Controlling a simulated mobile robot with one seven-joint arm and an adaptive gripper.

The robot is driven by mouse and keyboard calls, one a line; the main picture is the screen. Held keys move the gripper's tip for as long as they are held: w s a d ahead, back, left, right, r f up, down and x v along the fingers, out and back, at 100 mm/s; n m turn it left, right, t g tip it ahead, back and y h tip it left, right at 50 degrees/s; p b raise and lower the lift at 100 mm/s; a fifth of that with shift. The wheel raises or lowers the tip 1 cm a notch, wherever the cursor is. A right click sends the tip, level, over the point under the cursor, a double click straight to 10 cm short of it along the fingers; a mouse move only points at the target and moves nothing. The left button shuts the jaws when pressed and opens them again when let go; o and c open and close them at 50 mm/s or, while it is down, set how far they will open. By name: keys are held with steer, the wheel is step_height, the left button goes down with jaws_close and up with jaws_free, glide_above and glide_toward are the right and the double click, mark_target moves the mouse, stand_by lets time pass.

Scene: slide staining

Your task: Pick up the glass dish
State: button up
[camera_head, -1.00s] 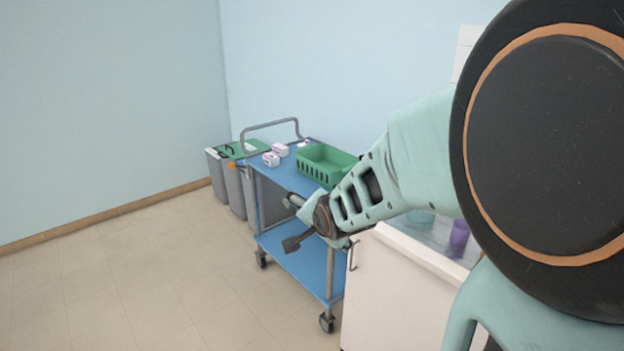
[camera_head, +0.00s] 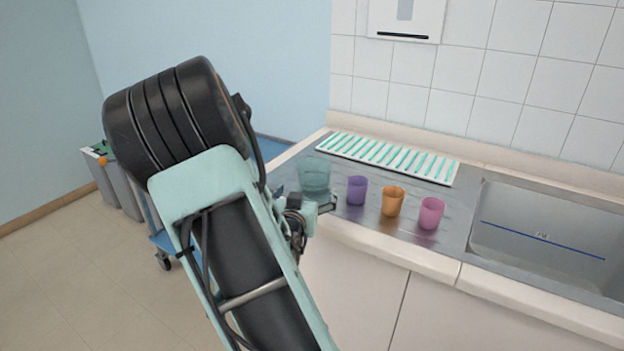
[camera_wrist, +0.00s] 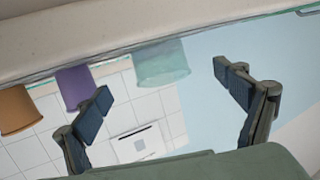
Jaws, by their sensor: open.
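The glass dish (camera_head: 314,174) is a clear, teal-tinted vessel on the dark counter top, at the left of the row of cups. In the wrist view the picture is upside down, and the glass dish (camera_wrist: 161,64) shows between and beyond the two fingertips. My gripper (camera_head: 326,205) is just in front of the dish at the counter's front edge, partly hidden by my arm in the head view. In the wrist view my gripper (camera_wrist: 168,95) has its fingers spread wide with nothing between them. I see no contact with the dish.
A purple cup (camera_head: 357,190) stands close right of the dish, then an orange cup (camera_head: 392,201) and a pink cup (camera_head: 431,213). A white rack with green strips (camera_head: 390,157) lies behind them. A sink (camera_head: 550,235) is at right. A wall dispenser (camera_head: 404,18) hangs above.

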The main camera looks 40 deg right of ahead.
mark_target(312, 182)
steer(key=x, duration=0.4)
steer(key=shift+d+f, duration=0.1)
steer(key=shift+d, duration=0.05)
steer(key=shift+x, duration=2.7)
steer(key=shift+d+r, duration=0.1)
steer(key=shift+r, duration=0.15)
steer(key=c, duration=1.4)
